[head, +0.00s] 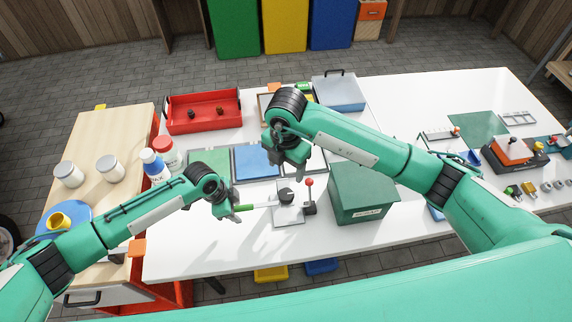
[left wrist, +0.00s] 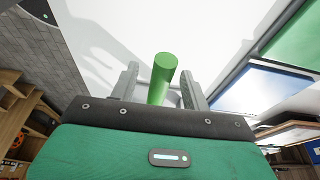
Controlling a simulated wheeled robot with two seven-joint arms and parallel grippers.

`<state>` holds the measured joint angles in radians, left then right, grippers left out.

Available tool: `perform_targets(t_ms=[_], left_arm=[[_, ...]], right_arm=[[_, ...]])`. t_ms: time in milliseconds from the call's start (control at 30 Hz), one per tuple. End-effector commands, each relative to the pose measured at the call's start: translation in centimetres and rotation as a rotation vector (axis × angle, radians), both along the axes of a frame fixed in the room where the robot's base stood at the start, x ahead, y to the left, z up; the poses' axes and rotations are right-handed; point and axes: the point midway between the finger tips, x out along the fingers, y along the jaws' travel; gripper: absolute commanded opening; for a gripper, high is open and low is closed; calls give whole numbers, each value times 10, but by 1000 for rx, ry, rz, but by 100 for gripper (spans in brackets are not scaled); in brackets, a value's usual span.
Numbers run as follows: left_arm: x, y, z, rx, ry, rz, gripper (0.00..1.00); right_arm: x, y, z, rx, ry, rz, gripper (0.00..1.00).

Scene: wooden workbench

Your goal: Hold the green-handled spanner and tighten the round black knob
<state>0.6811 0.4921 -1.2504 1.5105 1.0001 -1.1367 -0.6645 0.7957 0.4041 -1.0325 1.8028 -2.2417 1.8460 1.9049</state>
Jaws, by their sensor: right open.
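The green-handled spanner's handle (head: 243,208) is at my left gripper (head: 234,209), and its grey shaft points right, towards the round black knob (head: 287,195). In the left wrist view, the green handle (left wrist: 163,78) stands between the two fingers of my left gripper (left wrist: 160,82). Gaps show beside it, and the palm hides its lower part, so contact is unclear. The knob sits on a light grey plate (head: 289,218). The spanner's far end is close to the knob; whether it touches is too small to tell. My right gripper (head: 300,172) is open and empty above the knob.
A lever with a red ball (head: 309,182) stands just right of the knob. A dark green box (head: 362,193) is further right. Blue (head: 257,162) and green (head: 210,160) trays lie behind, with a red tray (head: 203,112) beyond. The bench front is clear.

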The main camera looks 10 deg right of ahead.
Motion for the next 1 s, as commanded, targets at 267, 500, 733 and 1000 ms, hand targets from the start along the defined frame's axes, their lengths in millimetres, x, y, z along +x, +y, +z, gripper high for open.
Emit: perform_targets(t_ms=[267, 500, 733, 1000], left_arm=[[0, 0, 2, 0, 0, 0, 47], [0, 0, 18, -1, 0, 0, 47], [0, 0, 34, -1, 0, 0, 47], [0, 0, 54, 0, 0, 0, 47]], right_arm=[[0, 0, 2, 0, 0, 0, 66], [0, 0, 16, 0, 0, 0, 66], [0, 0, 30, 0, 0, 0, 66], [0, 0, 47, 0, 0, 0, 66]])
